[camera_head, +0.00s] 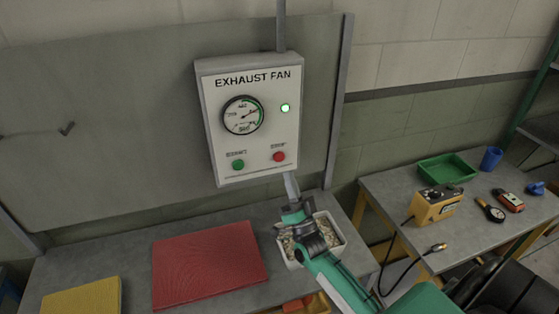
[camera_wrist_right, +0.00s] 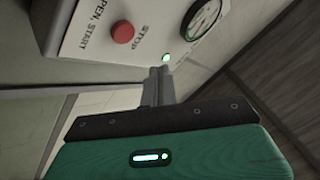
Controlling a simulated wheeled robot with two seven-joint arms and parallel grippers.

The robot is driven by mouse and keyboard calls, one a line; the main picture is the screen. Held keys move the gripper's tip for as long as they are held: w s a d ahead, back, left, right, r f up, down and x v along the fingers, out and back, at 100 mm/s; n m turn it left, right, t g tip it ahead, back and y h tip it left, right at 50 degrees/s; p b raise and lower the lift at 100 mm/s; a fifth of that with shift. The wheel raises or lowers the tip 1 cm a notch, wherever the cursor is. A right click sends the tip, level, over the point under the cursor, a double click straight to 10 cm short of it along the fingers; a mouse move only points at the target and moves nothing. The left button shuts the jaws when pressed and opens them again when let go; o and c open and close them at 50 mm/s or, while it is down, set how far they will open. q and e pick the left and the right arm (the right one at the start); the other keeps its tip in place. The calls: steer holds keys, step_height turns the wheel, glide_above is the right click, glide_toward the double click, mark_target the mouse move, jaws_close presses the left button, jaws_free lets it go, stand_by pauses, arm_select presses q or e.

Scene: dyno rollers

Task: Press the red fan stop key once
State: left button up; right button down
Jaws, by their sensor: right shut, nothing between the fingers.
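The red stop key (camera_head: 279,156) is a round button at the lower right of the white exhaust fan box (camera_head: 208,105), under a small label. In the right wrist view the red key (camera_wrist_right: 123,33) shows with "STOP" lettering beside it. My right gripper (camera_head: 289,178) is just below the box's lower edge in the head view, beneath the red key. In the wrist view its fingers (camera_wrist_right: 160,75) are shut and empty, and their tips appear to the right of and below the key. The fingers appear apart from the key. My left gripper is not in view.
A green key (camera_head: 238,164) sits left of the red one. A lit green lamp (camera_head: 285,108) and a gauge (camera_head: 243,115) are above. Below are a white bin (camera_head: 340,243), a red mat (camera_head: 208,264) and a yellow mat (camera_head: 84,298). A side table holds a green tray (camera_head: 447,169).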

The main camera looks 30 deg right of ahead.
mark_target(279, 154)
steer(key=shift+w+d+b, duration=0.2)
steer(key=shift+w+b, duration=0.1)
steer(key=shift+w, duration=0.55)
steer(key=shift+w+d+b, duration=0.2)
steer(key=shift+w+b, duration=0.1)
steer(key=shift+w, duration=0.5)
steer(key=shift+w+d+b, duration=0.2)
steer(key=shift+w+b, duration=0.1)
steer(key=shift+w, duration=0.55)
steer(key=shift+w, duration=0.1)
steer(key=shift+w+d+b, duration=0.1)
steer(key=shift+w+b, duration=0.2)
steer(key=shift+w, duration=0.05)
steer(key=shift+w+d+b, duration=0.1)
steer(key=shift+w+b, duration=0.2)
stand_by(0.6)
stand_by(0.3)
steer(key=shift+s+a+p, duration=0.2)
steer(key=shift+s+p, duration=0.1)
steer(key=shift+s, duration=0.45)
